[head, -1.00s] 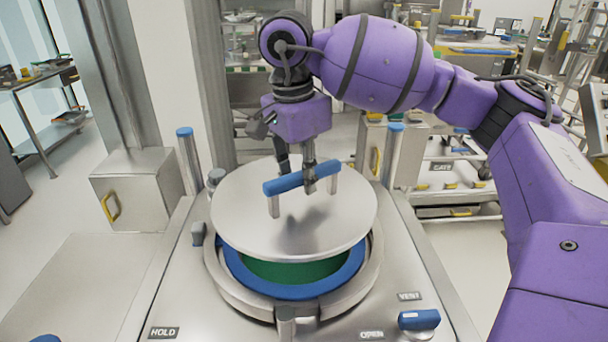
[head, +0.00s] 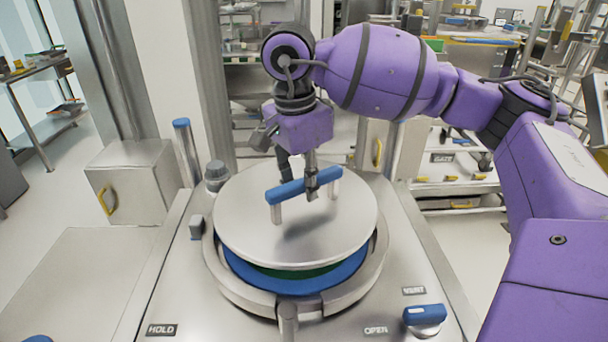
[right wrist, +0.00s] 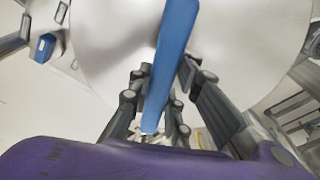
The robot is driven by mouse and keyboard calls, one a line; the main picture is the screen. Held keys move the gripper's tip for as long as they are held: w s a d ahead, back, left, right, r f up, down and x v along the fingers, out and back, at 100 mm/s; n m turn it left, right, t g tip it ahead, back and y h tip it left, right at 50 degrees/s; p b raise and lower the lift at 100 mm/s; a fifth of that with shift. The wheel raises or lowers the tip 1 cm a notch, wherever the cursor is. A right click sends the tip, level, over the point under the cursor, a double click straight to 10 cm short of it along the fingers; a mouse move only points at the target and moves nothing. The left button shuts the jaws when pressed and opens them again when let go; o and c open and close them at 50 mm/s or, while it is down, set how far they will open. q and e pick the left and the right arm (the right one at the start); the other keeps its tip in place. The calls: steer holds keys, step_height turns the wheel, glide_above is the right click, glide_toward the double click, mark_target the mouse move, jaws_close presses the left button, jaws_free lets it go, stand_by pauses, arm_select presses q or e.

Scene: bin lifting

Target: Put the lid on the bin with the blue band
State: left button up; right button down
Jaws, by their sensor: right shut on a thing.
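The round metal lid (head: 255,225) has a blue bar handle (head: 288,190) on two posts. My right gripper (head: 311,188) is shut on this handle and holds the lid above the bin. In the right wrist view the gripper (right wrist: 160,95) has its fingers on both sides of the blue handle (right wrist: 172,50). The bin with the blue band (head: 290,283) sits in a round metal ring below the lid. A thin strip of green interior shows between the lid's front edge and the band. The lid hides the back of the bin. My left gripper is not in view.
The metal deck has a blue knob (head: 424,315) near the OPEN and VENT labels. A blue-capped post (head: 187,150) and a grey knob (head: 216,175) stand at the left. A clamp post (head: 288,322) stands at the ring's front.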

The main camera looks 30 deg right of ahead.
mark_target(306, 210)
steer(key=shift+f+b, duration=0.6)
steer(key=shift+f, duration=1.2)
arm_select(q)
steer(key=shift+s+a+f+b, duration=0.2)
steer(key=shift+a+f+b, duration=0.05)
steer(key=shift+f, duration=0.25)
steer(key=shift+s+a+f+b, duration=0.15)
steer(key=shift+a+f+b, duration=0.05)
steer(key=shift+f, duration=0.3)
arm_select(e)
steer(key=shift+f, duration=1.35)
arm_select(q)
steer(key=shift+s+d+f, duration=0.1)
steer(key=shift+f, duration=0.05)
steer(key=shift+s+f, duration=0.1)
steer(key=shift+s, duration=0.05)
arm_select(e)
steer(key=shift+f, duration=0.25)
steer(key=c, duration=1.6)
jaws_free()
steer(key=shift+c, duration=0.2)
steer(key=shift+o, duration=0.5)
steer(key=shift+f, duration=0.15)
